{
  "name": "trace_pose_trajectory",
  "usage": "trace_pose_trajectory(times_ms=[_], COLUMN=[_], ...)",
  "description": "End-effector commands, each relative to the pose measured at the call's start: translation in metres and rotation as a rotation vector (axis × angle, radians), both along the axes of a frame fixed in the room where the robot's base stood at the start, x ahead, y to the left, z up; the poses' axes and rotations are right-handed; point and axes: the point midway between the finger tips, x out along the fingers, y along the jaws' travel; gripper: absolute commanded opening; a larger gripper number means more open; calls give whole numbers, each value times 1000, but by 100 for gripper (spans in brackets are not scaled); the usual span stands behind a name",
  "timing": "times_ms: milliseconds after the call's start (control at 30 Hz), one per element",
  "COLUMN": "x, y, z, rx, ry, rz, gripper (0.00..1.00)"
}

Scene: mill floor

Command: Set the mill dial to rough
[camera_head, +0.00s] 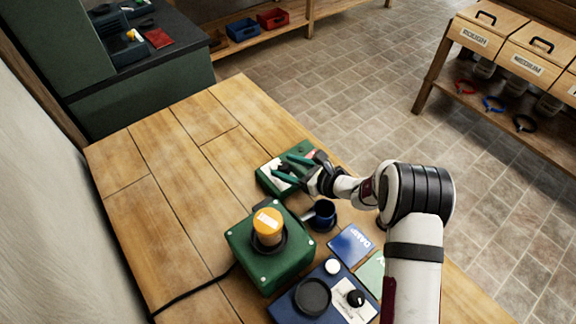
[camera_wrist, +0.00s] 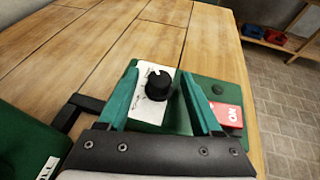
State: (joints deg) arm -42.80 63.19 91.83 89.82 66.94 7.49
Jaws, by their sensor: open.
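A green control box (camera_head: 267,181) lies on the wooden bench; it also shows in the wrist view (camera_wrist: 205,88). In the wrist view a black dial knob (camera_wrist: 159,86) sits on its white plate (camera_wrist: 149,110). A light mark on the knob is at its far side; the setting names are too small to read. A red ON label (camera_wrist: 228,115) is right of it. My gripper (camera_head: 287,167) is open above the box, its teal fingers (camera_wrist: 159,71) either side of the knob with space around it.
A green machine (camera_head: 272,265) with an orange cap (camera_head: 268,221) stands close left of my arm. The bench's left part is clear.

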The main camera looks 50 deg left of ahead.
Motion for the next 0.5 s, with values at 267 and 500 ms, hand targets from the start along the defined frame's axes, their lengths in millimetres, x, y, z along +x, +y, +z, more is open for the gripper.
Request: trace_pose_trajectory(times_ms=[267,500], x=[0,0], y=[0,0], z=[0,0], rx=[0,0], ry=[0,-1], rz=[0,0], gripper=[19,0])
